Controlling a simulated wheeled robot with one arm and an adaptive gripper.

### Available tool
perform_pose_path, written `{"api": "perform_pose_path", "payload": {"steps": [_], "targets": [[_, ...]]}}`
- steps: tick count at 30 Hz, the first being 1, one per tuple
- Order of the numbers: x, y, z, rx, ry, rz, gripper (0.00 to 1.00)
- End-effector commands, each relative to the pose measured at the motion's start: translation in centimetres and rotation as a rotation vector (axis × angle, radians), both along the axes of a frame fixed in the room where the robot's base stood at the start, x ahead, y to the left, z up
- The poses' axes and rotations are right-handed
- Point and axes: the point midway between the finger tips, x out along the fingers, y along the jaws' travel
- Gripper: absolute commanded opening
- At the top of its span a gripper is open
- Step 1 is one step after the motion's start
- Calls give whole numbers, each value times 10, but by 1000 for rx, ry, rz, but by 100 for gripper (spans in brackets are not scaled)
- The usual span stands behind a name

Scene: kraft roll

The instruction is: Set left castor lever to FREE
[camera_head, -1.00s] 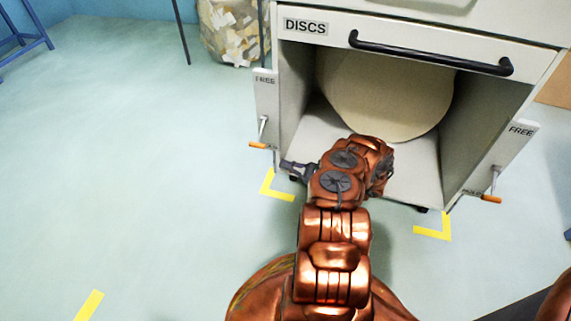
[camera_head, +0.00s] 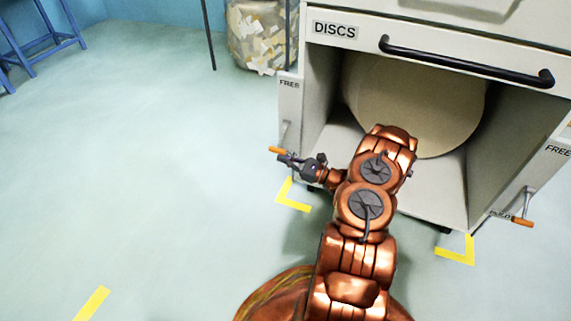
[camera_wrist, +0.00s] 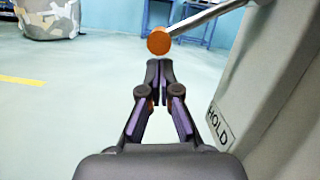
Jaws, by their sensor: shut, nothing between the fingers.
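The left castor lever (camera_head: 286,133) is a metal rod with an orange tip, on the cabinet's left side plate (camera_head: 290,97). The plate reads FREE at its top; HOLD shows lower down in the wrist view (camera_wrist: 218,126). The lever hangs down toward HOLD, its orange tip (camera_head: 275,150) pointing out to the left. My gripper (camera_head: 284,158) is shut and empty, just below the orange tip in the head view. In the wrist view the fingertips (camera_wrist: 158,66) lie just under the round orange end (camera_wrist: 158,41); I cannot tell whether they touch.
The right lever (camera_head: 524,205) also points down, on a plate marked FREE at its top. A black drawer handle (camera_head: 465,61) crosses the cabinet front. A large pale roll (camera_head: 420,105) sits inside. Yellow floor marks (camera_head: 292,198) lie before the cabinet. Floor to the left is clear.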

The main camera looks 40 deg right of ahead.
Motion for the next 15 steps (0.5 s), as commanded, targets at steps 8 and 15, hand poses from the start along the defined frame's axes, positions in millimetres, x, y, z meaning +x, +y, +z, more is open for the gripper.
{"api": "perform_pose_path", "payload": {"steps": [8,15], "targets": [[-1,2,5,1,3,0,0],[-1,2,6,1,2,0,0]]}}
